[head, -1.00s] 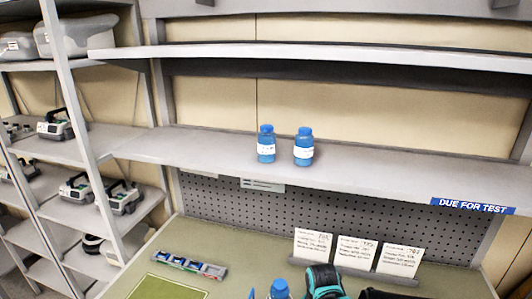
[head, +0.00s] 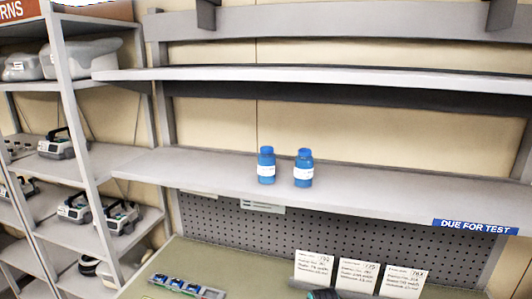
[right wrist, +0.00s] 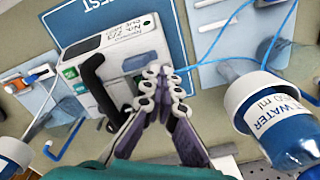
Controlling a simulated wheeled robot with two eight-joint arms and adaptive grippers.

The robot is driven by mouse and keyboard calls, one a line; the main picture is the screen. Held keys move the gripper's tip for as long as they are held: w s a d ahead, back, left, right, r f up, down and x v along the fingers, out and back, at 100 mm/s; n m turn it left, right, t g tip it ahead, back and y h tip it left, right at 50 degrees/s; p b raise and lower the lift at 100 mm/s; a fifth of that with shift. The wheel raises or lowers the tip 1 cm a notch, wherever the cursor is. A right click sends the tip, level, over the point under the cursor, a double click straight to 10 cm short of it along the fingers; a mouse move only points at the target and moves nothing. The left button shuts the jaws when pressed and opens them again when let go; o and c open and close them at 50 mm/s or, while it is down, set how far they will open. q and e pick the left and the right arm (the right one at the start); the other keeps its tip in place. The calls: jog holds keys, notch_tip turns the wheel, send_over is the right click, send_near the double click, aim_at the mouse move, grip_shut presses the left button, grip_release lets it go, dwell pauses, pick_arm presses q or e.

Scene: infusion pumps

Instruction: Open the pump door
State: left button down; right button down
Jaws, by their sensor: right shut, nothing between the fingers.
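In the right wrist view, a white and grey pump (right wrist: 118,58) with a written label on its top stands before a blue sign. A curved black handle (right wrist: 92,78) is on its near side. My right gripper (right wrist: 160,80) is shut and empty, with its fingertips in front of the pump, right of the handle. I cannot tell whether the fingertips touch it. The pump door cannot be clearly made out. My left gripper is in neither view.
A water bottle (right wrist: 285,125) hangs close on the right, with blue tubing (right wrist: 275,40) above it. Part of another bottle (right wrist: 12,150) is at lower left. The head view shows two blue bottles (head: 266,165) (head: 303,168) on a shelf, and several pumps on the left rack.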

jog(key=shift+f, duration=0.15)
jog(key=shift+f+b, duration=0.95)
jog(key=shift+b, duration=0.05)
jog(key=shift+w, duration=0.15)
jog(key=w+d+b, duration=0.1)
jog(key=w+d, duration=0.1)
jog(key=w, duration=0.7)
jog(key=shift+w+d, duration=0.15)
jog(key=shift+d, duration=0.25)
dwell(1.1)
dwell(0.4)
